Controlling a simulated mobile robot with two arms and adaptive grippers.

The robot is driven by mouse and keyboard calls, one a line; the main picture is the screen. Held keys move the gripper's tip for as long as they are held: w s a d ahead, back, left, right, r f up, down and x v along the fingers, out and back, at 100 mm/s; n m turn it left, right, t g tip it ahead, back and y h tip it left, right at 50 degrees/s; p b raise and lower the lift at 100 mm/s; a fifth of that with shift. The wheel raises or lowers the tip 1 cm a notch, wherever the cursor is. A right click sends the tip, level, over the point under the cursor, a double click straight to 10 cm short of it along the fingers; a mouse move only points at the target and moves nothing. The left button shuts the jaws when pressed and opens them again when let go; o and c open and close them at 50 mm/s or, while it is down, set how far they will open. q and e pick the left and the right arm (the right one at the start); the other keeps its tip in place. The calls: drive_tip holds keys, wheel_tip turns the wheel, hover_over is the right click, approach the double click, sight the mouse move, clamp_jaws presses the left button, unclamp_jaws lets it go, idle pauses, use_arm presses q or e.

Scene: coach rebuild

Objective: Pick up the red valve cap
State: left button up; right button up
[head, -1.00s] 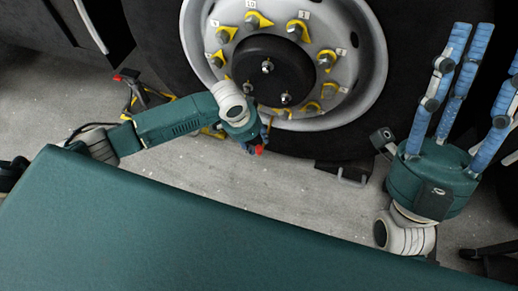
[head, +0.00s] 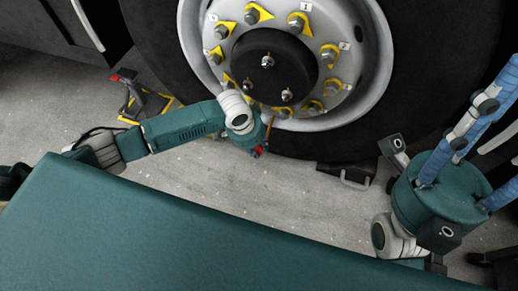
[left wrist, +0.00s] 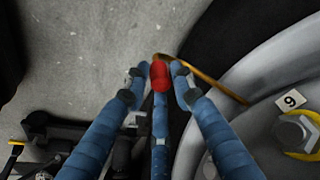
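The red valve cap (left wrist: 160,75) sits between the blue fingertips of my left gripper (left wrist: 160,82) in the left wrist view. The fingers close in around it from both sides and from below. A thin brass-coloured stem (left wrist: 215,80) curves from behind the cap toward the wheel rim; I cannot tell whether the cap touches it. In the head view the left gripper (head: 260,146) is at the lower edge of the wheel (head: 290,122), mostly hidden by its own wrist, with a bit of red showing. My right gripper (head: 468,130) is open and empty at the right, its fingers partly out of frame.
The wheel carries grey nuts with yellow pointers (head: 300,22) and number tags. A black tyre (head: 150,50) surrounds it. A yellow-edged stand with a red tip (head: 140,100) is on the floor at left. Grey floor (head: 300,190) lies open below the wheel.

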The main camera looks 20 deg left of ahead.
use_arm(q)
drive_tip(key=shift+c, duration=1.3)
